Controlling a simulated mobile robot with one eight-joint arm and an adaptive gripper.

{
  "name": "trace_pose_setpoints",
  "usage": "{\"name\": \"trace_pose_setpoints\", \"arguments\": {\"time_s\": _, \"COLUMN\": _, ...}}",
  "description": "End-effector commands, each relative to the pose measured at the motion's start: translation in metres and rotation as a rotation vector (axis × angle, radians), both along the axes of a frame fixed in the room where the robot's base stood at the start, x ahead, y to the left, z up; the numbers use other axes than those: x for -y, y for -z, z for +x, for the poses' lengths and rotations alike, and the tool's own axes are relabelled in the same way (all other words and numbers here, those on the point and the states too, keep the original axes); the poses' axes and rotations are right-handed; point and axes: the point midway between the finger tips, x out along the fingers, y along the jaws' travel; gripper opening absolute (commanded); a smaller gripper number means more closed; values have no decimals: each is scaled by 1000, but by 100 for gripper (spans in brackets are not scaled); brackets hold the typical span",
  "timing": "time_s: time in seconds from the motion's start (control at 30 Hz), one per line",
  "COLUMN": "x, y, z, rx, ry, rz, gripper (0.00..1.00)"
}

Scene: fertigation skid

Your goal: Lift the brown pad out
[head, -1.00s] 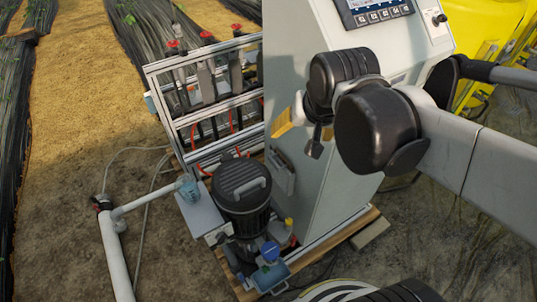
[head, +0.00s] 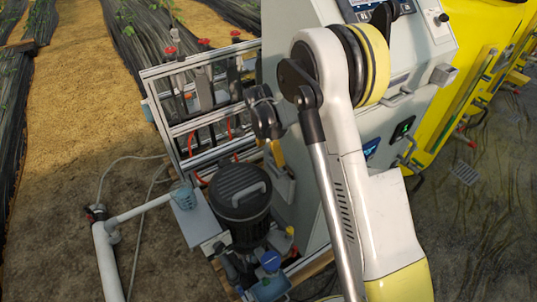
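I cannot make out a brown pad in the head view. My arm fills the centre right of the view, in front of the grey control cabinet (head: 432,62). Its dark far end, with my gripper (head: 265,120), is at the cabinet's left side, by the metal frame. It is small and dark there, and I cannot tell fingers from wrist or whether it holds anything. A yellow piece and a pale grey holder (head: 284,186) show just below it. My arm hides much of the cabinet's front and side.
A metal frame (head: 192,68) with red-handled valves is behind. A white pipe (head: 108,258) is at left. A yellow structure (head: 470,70) stands at right.

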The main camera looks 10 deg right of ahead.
Motion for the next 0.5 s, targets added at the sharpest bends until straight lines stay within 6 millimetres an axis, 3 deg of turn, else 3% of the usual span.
{"name": "trace_pose_setpoints", "arguments": {"time_s": 0.1, "x": -1, "y": 15, "z": 3, "rx": -7, "ry": 30, "rz": -2, "gripper": 85}}
{"name": "trace_pose_setpoints", "arguments": {"time_s": 0.5, "x": 3, "y": 42, "z": 4, "rx": -8, "ry": 33, "rz": -3, "gripper": 85}}
